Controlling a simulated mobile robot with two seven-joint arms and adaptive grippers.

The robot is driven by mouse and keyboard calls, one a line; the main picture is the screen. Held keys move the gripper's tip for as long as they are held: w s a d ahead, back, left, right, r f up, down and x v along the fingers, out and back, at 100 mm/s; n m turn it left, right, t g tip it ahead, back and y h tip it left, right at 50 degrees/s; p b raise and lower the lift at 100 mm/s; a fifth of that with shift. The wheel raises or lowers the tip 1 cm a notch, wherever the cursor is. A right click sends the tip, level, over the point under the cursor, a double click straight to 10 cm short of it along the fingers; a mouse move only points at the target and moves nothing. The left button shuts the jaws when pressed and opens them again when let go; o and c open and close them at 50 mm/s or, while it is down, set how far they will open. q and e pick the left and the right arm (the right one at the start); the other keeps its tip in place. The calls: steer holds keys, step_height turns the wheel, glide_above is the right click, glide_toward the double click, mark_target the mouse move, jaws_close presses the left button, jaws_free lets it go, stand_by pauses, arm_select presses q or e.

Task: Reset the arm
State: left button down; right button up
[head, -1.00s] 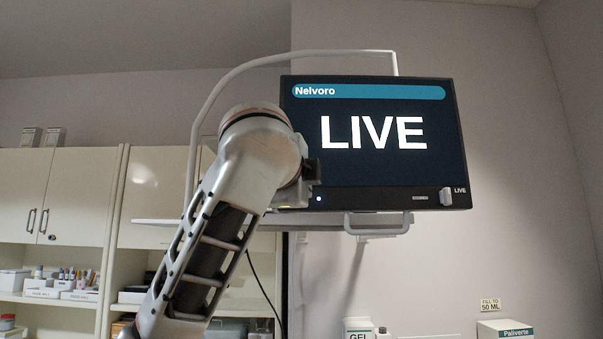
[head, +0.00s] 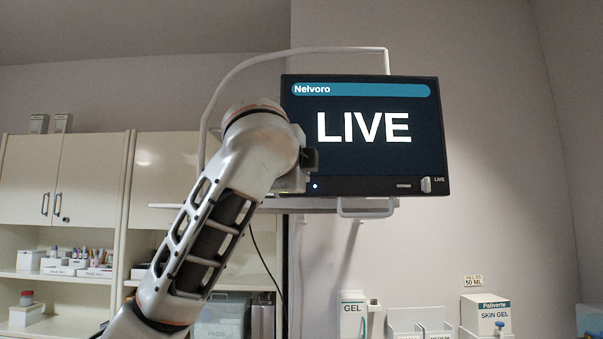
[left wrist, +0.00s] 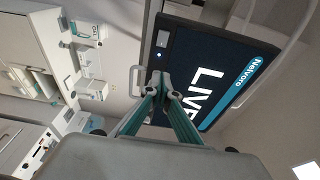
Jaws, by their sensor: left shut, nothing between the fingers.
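My left arm (head: 225,210) rises from the lower left of the head view, its wrist in front of the left edge of a monitor. The monitor (head: 365,165) has a dark screen reading "Nelvoro" and "LIVE", a lit white dot at lower left and a pale switch (head: 426,185) at lower right, beside a small LIVE label. My left gripper (left wrist: 165,82) shows in the left wrist view with its green-sided fingers together and empty. It overlaps the monitor's lower edge there; I cannot tell whether they touch. In the head view its fingertips are hidden. My right gripper is not in view.
A white tubular frame (head: 290,54) surrounds the monitor, with a handle (head: 366,213) below it. Cabinets and shelves (head: 60,185) with small boxes stand at left. A gel container (head: 353,315) and a skin gel box (head: 487,316) are below right. The right wall is clear.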

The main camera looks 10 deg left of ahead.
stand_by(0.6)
arm_select(q)
steer(key=w+f+n+g+h, duration=0.1)
steer(key=w+f, duration=0.3)
steer(key=f, duration=0.5)
steer(key=w+f+n+g, duration=0.1)
steer(key=w+f, duration=0.3)
steer(key=f, duration=0.5)
step_height(320, 180, down, 37)
steer(key=a+n+g+h, duration=0.1)
steer(key=a+n+g, duration=0.15)
steer(key=n, duration=0.25)
steer(key=s+a+f+n+g, duration=0.1)
steer(key=s+a+f, duration=0.1)
steer(key=s+f, duration=0.5)
steer(key=s+a+f+n, duration=0.15)
steer(key=s+f, duration=0.25)
steer(key=f, duration=0.7)
steer(key=s+a+f+n+g, duration=0.1)
steer(key=s+a+f+n, duration=0.1)
steer(key=s+f, duration=0.45)
steer(key=s+a+f+n, duration=0.1)
steer(key=s+a+f, duration=0.1)
steer(key=s+f, duration=0.5)
steer(key=s+a+f+n+g+y, duration=0.1)
steer(key=s+f, duration=0.7)
steer(key=s, duration=0.9)
steer(key=shift+a+f+n, duration=0.2)
steer(key=shift+a+n, duration=0.35)
steer(key=shift+a, duration=0.4)
